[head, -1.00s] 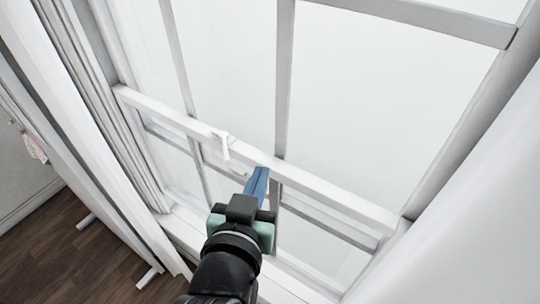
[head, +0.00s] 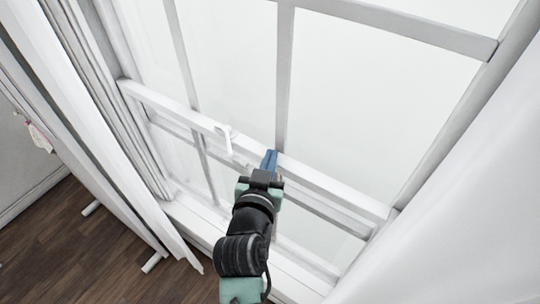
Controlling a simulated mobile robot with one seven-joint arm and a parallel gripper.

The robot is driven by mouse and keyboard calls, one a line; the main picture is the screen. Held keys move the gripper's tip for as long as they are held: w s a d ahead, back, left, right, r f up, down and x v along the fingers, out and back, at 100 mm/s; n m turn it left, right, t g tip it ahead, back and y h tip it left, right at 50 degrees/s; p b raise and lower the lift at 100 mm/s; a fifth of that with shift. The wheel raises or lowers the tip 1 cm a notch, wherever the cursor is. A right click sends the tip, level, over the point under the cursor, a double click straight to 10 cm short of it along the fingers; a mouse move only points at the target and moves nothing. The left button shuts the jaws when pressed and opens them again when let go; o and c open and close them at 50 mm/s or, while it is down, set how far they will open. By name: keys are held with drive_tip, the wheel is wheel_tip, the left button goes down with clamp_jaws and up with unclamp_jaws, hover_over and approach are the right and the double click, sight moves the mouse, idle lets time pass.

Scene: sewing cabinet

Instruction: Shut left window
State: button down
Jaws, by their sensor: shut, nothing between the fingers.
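The window (head: 325,186) is a white sash window with thin glazing bars, seen at a slant in the head view. A horizontal sash rail runs across its middle, with a small white latch handle (head: 226,137) on it. Below the rail more bars and glass show, down to the white sill (head: 285,272). My gripper (head: 270,158) has blue fingers that are shut and empty. The fingertips are at the rail, right of the latch handle; I cannot tell whether they touch it. My wrist and arm hide part of the lower pane and the sill.
White curtains hang at the left (head: 105,150) and right (head: 455,220) of the window. A dark wood floor (head: 60,260) lies at the lower left. A small pink and white thing (head: 38,138) hangs by the wall at far left.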

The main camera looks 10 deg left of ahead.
idle(0.3)
wheel_tip(320, 180, down, 17)
drive_tip(key=b, duration=1.6)
drive_tip(key=shift+s+f, duration=0.1)
wheel_tip(320, 180, up, 5)
drive_tip(key=p, duration=0.4)
drive_tip(key=b+v, duration=0.2)
drive_tip(key=v, duration=0.7)
drive_tip(key=shift+s, duration=0.45)
